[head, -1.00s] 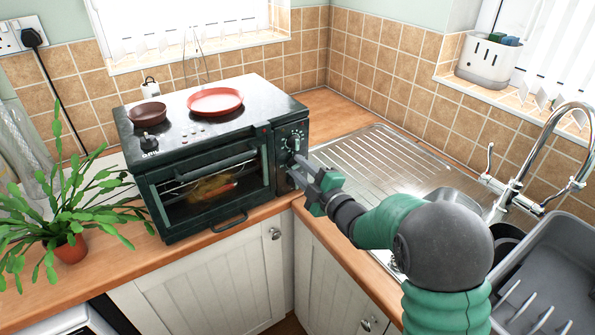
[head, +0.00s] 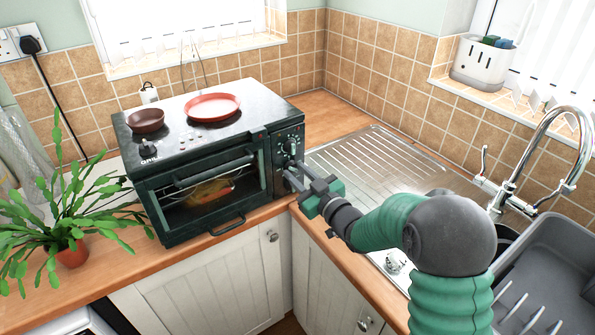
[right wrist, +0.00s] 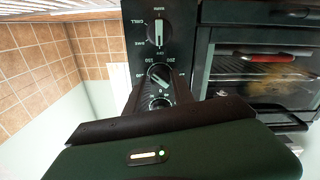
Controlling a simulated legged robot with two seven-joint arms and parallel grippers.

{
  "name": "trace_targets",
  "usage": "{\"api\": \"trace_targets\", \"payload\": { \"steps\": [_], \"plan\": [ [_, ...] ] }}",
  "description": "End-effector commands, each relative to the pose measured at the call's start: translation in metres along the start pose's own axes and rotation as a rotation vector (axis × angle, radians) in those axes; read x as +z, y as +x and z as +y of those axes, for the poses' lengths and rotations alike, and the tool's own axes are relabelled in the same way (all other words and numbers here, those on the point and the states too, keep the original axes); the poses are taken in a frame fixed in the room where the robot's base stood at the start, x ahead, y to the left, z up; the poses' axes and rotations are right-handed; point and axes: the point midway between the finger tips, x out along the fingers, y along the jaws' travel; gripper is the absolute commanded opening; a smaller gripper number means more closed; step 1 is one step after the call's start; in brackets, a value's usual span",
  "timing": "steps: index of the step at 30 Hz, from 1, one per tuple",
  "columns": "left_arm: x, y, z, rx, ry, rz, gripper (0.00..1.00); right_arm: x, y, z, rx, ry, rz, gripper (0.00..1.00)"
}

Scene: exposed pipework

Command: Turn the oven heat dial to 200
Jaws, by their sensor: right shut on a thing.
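The black toaster oven (head: 160,200) stands on the corner worktop, its control panel at its right front edge. My right gripper (head: 290,178) reaches that panel from the right, below the upper dial (head: 290,142). In the right wrist view, the heat dial (right wrist: 159,75), with temperature numbers such as 200 around it, lies between the two fingers of my right gripper (right wrist: 158,82). The gripper is shut on it. Its pale mark is tilted. The upper dial (right wrist: 158,31) is clear above, and a lower dial (right wrist: 160,103) is partly hidden. My left gripper is out of view.
A red pan (head: 212,107) and a small brown bowl (head: 146,121) sit on the oven top. A potted plant (head: 70,255) stands to the left. The steel sink drainer (head: 375,165) and tap (head: 520,170) lie right, with a grey rack (head: 560,265) nearer.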

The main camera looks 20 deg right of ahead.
Motion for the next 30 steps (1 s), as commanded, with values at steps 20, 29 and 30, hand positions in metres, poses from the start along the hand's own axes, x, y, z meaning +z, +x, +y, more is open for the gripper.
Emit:
{"api": "trace_targets", "payload": {
  "steps": [20,29,30],
  "plan": [
    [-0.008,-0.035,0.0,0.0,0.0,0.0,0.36,0.005,-0.001,-0.005,-0.003,0.648,-0.022,0.0],
    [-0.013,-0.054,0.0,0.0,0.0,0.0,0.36,0.004,-0.001,-0.006,0.0,0.934,-0.023,0.0],
    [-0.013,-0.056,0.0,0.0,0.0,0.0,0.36,0.004,-0.001,-0.005,0.0,0.97,-0.023,0.0]
  ]
}}
